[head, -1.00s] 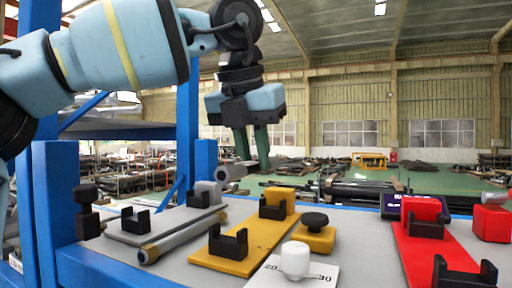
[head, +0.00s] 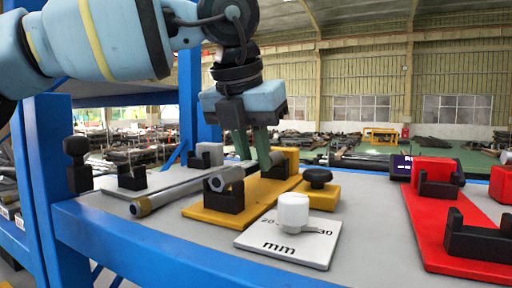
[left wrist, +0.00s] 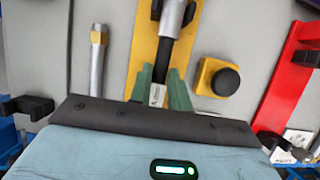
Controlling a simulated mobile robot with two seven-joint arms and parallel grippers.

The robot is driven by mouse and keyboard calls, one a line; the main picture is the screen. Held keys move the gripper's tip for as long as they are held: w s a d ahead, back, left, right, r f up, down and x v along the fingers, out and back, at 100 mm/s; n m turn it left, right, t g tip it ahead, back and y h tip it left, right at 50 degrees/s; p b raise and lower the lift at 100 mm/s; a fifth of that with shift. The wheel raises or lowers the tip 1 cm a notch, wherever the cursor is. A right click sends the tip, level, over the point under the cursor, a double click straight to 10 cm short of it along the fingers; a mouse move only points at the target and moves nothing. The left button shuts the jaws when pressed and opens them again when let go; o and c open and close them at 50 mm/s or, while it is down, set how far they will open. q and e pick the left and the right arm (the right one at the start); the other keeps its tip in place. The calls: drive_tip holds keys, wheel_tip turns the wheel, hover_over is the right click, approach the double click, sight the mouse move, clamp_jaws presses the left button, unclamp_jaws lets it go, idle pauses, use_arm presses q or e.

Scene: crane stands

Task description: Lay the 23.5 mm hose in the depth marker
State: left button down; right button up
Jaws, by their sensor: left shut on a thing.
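I cannot tell whether the hose touches the cradle. In the left wrist view the gripper fingers (left wrist: 161,90) close around the hose, and its grey end (left wrist: 172,18) shows between the cradle's prongs. I cannot read which fixture is the depth marker. My right gripper is out of view.
A second grey hose (head: 178,190) with a brass-coloured end lies left of the yellow board. A white mm dial plate (head: 300,248) and a yellow block with black knob (head: 318,190) stand to its right. A red board (head: 440,235) with black cradles is farther right.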

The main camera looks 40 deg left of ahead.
sight(244, 164)
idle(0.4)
use_arm(q)
drive_tip(key=c, duration=1.2)
unclamp_jaws()
drive_tip(key=shift+c, duration=0.2)
drive_tip(key=v, duration=0.7)
drive_tip(key=shift+s+r, duration=0.15)
drive_tip(key=shift+r, duration=0.25)
